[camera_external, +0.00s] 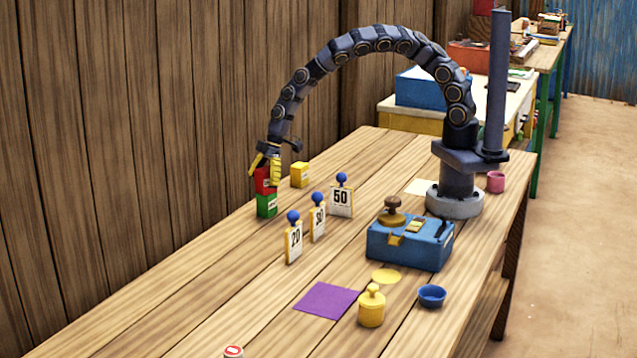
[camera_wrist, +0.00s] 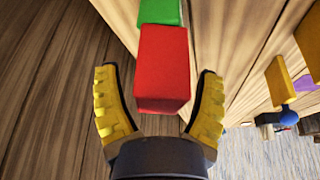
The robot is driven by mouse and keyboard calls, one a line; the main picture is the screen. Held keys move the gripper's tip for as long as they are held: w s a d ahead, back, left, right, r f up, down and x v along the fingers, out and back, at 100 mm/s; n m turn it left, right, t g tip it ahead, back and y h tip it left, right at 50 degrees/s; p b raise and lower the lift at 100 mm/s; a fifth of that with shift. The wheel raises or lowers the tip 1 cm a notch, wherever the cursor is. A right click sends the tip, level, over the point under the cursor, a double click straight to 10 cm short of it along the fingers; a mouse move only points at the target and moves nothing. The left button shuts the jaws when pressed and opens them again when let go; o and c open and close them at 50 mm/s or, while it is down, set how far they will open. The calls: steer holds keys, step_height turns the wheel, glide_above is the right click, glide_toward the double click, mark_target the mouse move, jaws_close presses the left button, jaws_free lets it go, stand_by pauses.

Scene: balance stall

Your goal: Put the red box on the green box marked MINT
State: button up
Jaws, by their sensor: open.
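The red box (camera_external: 263,184) sits on top of the green box (camera_external: 267,207) near the back edge of the table in the external view. A small pale label shows on the green box, too small to read. My gripper (camera_external: 266,168) is above and around the top of the red box, pointing down. In the wrist view, the red box (camera_wrist: 163,62) lies between the two yellow fingers (camera_wrist: 157,72), with a gap on each side. The fingers are open. The green box (camera_wrist: 160,12) shows beyond the red one, partly hidden by it.
A yellow box (camera_external: 299,175) stands close by on the right. Number cards 20 (camera_external: 294,242), 30 (camera_external: 318,222) and 50 (camera_external: 341,202) stand in front. A blue scale (camera_external: 408,246), yellow weight (camera_external: 371,308) and purple sheet (camera_external: 326,300) lie further right. The table's left front is mostly clear.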

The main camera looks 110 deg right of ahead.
steer(key=v, duration=1.1)
steer(key=s+a+r+m+g, duration=0.2)
steer(key=s+a+r, duration=0.3)
steer(key=s+r, duration=0.35)
steer(key=s+a+r+m+g+h, duration=0.1)
steer(key=s+a, duration=0.3)
steer(key=s, duration=0.9)
steer(key=s+a+r+m+g+h, duration=0.1)
steer(key=s+a, duration=0.3)
steer(key=s, duration=1)
steer(key=shift+r+g, duration=0.8)
steer(key=shift+g, duration=0.1)
steer(key=shift+a, duration=0.2)
